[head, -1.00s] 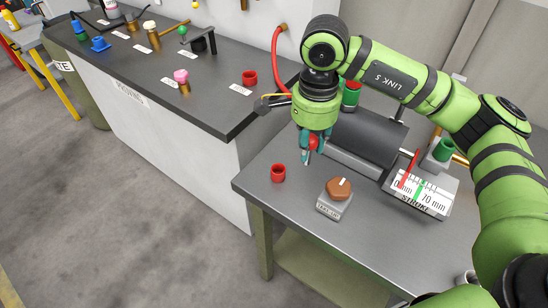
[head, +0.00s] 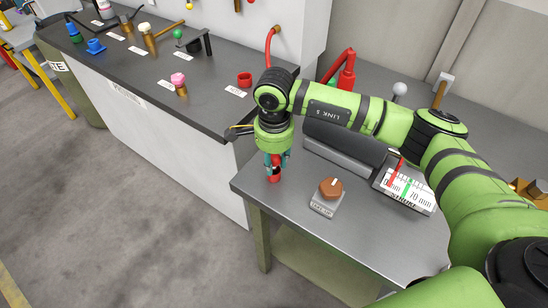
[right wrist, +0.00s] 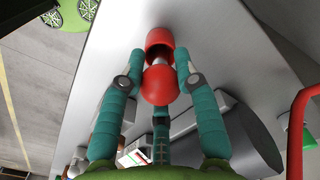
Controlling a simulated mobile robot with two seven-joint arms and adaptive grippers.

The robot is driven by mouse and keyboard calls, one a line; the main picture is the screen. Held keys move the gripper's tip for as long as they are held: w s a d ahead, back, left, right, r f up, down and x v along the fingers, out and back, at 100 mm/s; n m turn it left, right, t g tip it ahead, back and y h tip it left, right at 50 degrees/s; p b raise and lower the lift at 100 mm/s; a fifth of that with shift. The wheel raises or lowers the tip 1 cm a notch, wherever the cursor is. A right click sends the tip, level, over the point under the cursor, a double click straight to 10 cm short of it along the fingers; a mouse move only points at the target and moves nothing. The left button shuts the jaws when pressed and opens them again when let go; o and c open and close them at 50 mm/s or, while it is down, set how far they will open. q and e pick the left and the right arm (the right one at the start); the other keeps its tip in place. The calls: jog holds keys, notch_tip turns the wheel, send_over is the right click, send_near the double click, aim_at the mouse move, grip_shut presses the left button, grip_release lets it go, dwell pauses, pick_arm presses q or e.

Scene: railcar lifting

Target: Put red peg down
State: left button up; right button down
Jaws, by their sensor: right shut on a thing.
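My right gripper (head: 275,162) points down at the near left corner of the grey metal table (head: 300,210). Its teal fingers are shut on the red peg, whose rounded red head (right wrist: 160,86) shows between them in the right wrist view. A short grey shaft shows beyond the head, toward the open red cup (right wrist: 158,42). The cup (head: 274,178) stands on the table directly below the gripper. I cannot tell whether the shaft is inside the cup or just above it. My left gripper is out of view.
A brown knob on a grey box (head: 325,207) stands right of the gripper. A gauge with red and green marks (head: 404,190) and a dark cylinder are behind it. The dark counter (head: 205,100) at left holds another red cup (head: 244,79) and a pink-topped peg (head: 179,83).

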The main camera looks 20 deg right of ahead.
jog(key=shift+f+b, duration=0.2)
jog(key=shift+b, duration=0.1)
jog(key=c, duration=0.9)
grip_release()
jog(key=shift+r, duration=0.1)
jog(key=shift+r+p, duration=0.3)
jog(key=shift+p, duration=0.2)
notch_tip(320, 180, up, 10)
jog(key=b, duration=0.4)
jog(key=shift+r, duration=0.9)
